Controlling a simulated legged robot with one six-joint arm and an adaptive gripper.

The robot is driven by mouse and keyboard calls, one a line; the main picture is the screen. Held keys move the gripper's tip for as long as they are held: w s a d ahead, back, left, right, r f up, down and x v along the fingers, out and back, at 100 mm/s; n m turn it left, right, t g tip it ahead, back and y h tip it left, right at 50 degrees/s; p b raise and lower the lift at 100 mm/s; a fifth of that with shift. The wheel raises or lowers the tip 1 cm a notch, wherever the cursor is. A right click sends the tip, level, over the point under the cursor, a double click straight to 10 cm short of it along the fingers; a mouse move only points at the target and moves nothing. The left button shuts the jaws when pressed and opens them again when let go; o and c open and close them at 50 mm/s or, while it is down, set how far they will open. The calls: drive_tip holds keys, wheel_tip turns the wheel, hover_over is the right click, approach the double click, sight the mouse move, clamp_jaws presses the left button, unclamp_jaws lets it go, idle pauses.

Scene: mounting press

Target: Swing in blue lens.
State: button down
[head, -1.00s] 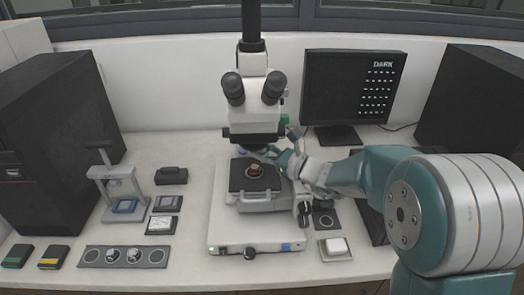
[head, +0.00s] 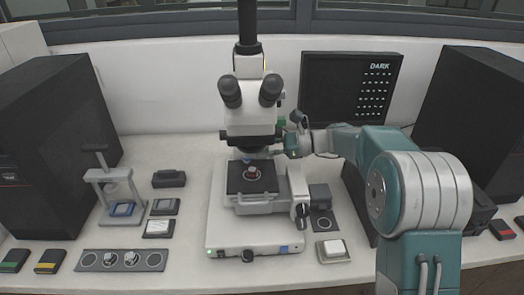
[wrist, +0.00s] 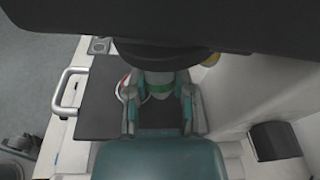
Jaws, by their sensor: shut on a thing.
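The white microscope (head: 254,122) stands mid-bench, its dark nosepiece (head: 250,140) above a black stage (head: 238,184) carrying a small red-topped sample (head: 253,172). A small blue part, seemingly the blue lens (head: 247,157), shows under the nosepiece, left of my gripper. My gripper (head: 280,148) reaches in from the right, just under the nosepiece. In the wrist view my gripper's fingers (wrist: 160,115) stand either side of a green-banded lens (wrist: 158,92) and are shut on it. The dark nosepiece covers its top. The blue lens cannot be made out in the wrist view.
The stage's metal handle (wrist: 66,92) juts out in the wrist view. Focus knobs (head: 301,212) and a small white-topped box (head: 333,249) lie right of the microscope. A monitor (head: 350,88) stands behind. A small press (head: 115,190) and dark trays stand left.

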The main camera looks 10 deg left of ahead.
drive_tip(key=shift+w+a+r+n+g+h, duration=0.1)
drive_tip(key=shift+w+n+g+h, duration=0.2)
drive_tip(key=shift+n+g+h, duration=0.55)
drive_tip(key=shift+w+r+n+g+h, duration=0.1)
drive_tip(key=shift+w+n+g+h, duration=0.35)
drive_tip(key=shift+n+g, duration=0.7)
drive_tip(key=shift+s+r, duration=0.1)
drive_tip(key=c, duration=0.7)
unclamp_jaws()
drive_tip(key=shift+c, duration=0.2)
drive_tip(key=v, duration=0.7)
drive_tip(key=shift+w, duration=0.3)
